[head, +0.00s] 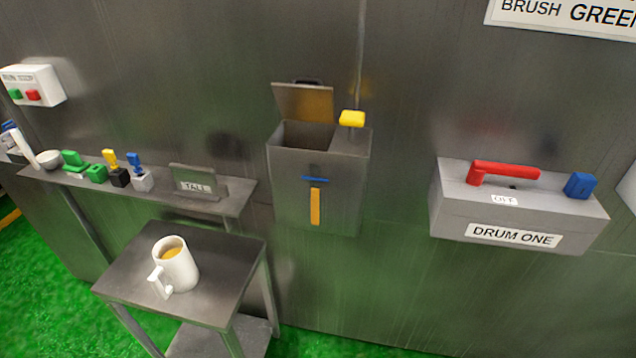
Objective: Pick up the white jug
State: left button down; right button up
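The white jug (181,268) stands upright on a small dark metal table (225,262) at the lower left. Yellow-brown contents show inside its rim. Its handle points toward the front left, near the table's front edge. Neither of my grippers is visible in the head view, and nothing is touching the jug.
A shelf (232,205) behind the table holds several small green, yellow and blue items and a "TALL" sign (196,186). An open-lidded metal box (290,185) and the "DRUM ONE" box (450,216) are on the wall. Green floor (45,290) is clear at left.

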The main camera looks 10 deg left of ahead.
aim_at(174, 260)
jog(key=u, duration=1.35)
